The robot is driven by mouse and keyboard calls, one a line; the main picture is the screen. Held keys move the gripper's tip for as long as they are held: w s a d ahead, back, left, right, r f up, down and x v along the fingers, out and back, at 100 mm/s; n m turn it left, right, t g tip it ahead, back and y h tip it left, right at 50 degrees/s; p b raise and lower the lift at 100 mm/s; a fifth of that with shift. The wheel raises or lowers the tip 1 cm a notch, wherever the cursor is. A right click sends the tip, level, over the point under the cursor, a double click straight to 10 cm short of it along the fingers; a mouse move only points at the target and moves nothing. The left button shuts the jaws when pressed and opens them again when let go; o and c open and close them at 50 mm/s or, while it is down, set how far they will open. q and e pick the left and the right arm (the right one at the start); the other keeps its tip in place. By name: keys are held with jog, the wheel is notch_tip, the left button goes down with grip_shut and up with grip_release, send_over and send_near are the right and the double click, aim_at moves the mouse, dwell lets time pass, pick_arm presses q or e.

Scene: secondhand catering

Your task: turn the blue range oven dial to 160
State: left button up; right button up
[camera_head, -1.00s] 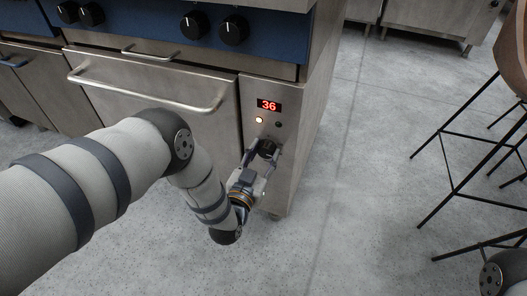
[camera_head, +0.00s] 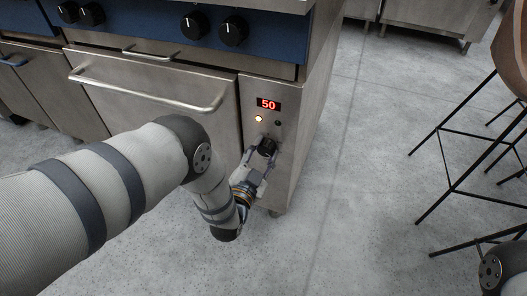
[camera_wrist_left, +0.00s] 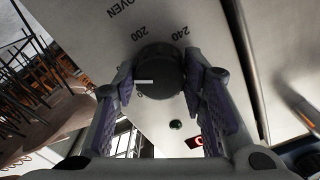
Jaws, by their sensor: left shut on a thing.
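The black oven dial (camera_head: 267,146) is on the steel panel at the right of the blue-fronted range (camera_head: 165,22). A red display (camera_head: 268,104) above it reads 50, and a lit lamp (camera_head: 258,119) sits below the display. My left gripper (camera_head: 258,160) is shut on the dial from the front. In the left wrist view the dial (camera_wrist_left: 160,72) sits between the two fingers, with 200, 240 and OVEN printed beside it and a pale pointer mark on its face. Other scale numbers are hidden or unclear. My right gripper is out of view.
The oven door handle (camera_head: 148,95) juts out left of the dial, close to my left arm. Several black burner knobs line the blue panel above. A bar stool (camera_head: 470,140) stands at the right. The floor (camera_head: 345,200) between is clear.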

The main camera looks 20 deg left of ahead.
pick_arm(q)
jog(key=o, duration=1.2)
jog(key=shift+c, duration=0.2)
jog(key=s, duration=1.2)
jog(key=shift+a, duration=0.2)
